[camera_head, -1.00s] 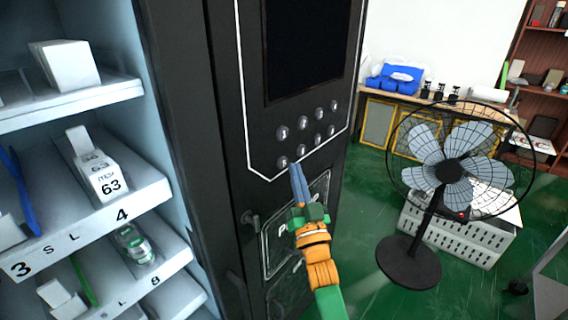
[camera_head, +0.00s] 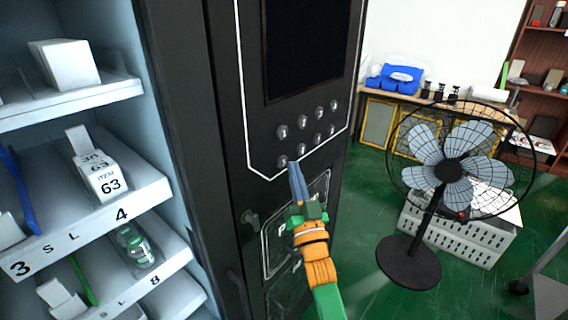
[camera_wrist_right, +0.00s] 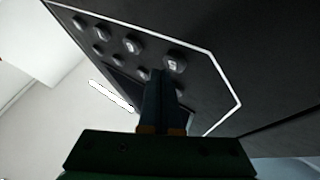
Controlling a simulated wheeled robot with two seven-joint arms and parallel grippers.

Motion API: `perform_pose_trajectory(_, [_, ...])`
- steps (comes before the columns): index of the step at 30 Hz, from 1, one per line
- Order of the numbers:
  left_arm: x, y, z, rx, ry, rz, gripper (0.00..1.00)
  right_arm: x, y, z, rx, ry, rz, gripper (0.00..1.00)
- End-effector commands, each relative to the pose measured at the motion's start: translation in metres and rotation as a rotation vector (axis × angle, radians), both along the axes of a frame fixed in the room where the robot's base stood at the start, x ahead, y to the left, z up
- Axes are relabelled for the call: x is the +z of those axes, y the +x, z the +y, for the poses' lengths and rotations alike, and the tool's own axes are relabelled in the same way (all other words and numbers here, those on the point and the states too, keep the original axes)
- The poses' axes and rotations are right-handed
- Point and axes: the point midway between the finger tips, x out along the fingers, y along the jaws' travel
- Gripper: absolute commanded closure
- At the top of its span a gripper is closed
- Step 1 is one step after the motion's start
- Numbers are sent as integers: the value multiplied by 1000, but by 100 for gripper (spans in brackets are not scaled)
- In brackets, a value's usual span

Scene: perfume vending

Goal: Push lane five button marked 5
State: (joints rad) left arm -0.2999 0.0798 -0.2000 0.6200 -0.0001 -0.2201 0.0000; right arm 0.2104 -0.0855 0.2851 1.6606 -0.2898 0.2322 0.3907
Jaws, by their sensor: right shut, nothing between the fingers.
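The vending machine's black button panel (camera_head: 262,105) carries two rows of round silver buttons under a dark screen. The lower-left button (camera_head: 282,162) appears to be the one marked 5; in the right wrist view the button that looks marked 5 (camera_wrist_right: 175,62) is nearest the white outline's corner. My right gripper (camera_head: 294,166) is shut and empty, its blue fingertips just right of and slightly below that button. In the right wrist view the fingertips (camera_wrist_right: 160,75) lie beside it. I cannot tell whether they touch the panel. My left gripper is out of view.
Open shelves with boxes and bottles (camera_head: 105,180) stand left. A black fan (camera_head: 448,170) stands on the green floor at right, before a white crate (camera_head: 470,242).

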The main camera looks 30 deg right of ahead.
Motion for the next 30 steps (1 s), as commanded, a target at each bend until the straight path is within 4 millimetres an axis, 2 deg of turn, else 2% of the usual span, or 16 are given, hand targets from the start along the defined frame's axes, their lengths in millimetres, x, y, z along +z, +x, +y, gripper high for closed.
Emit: perform_pose_trajectory(30, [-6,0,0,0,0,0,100,0,10,4,0,1,-1,100])
